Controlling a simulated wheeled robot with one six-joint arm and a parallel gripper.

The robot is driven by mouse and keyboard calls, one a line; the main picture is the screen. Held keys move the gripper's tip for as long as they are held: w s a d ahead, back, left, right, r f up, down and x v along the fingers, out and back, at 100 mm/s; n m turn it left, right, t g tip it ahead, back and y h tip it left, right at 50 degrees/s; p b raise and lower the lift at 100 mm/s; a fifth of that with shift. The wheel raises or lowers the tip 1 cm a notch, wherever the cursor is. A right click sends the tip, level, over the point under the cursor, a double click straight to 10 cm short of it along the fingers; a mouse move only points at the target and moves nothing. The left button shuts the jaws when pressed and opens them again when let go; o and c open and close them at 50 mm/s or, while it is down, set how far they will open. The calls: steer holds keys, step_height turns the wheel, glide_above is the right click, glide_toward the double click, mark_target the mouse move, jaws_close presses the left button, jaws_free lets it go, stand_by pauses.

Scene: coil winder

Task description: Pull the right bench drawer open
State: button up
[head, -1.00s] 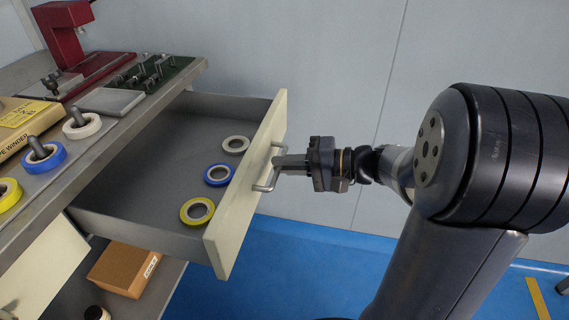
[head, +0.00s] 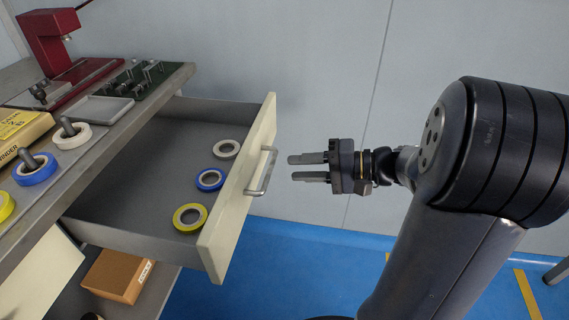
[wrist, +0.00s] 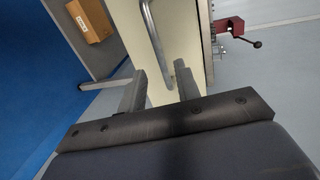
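The right bench drawer (head: 140,205) stands pulled far out from the bench in the head view. Its cream front (head: 240,190) carries a metal bar handle (head: 262,172). Inside lie a white tape roll (head: 226,142), a blue one (head: 198,180) and a yellow one (head: 178,217). My gripper (head: 300,168) is open and empty, just to the right of the handle and apart from it. In the wrist view the handle (wrist: 152,40) shows ahead of the parted fingers (wrist: 160,85).
The bench top (head: 115,112) holds a red press (head: 50,40), a green board (head: 135,80) and tape rolls on pegs. A cardboard box (head: 118,274) sits on a shelf below the drawer. Blue floor (head: 290,260) right of the drawer is clear.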

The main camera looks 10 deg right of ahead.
steer(key=v, duration=0.5)
steer(key=shift+p, duration=0.4)
steer(key=shift+a+f, duration=0.1)
steer(key=b+x, duration=0.2)
steer(key=x, duration=0.9)
steer(key=shift+b, duration=0.35)
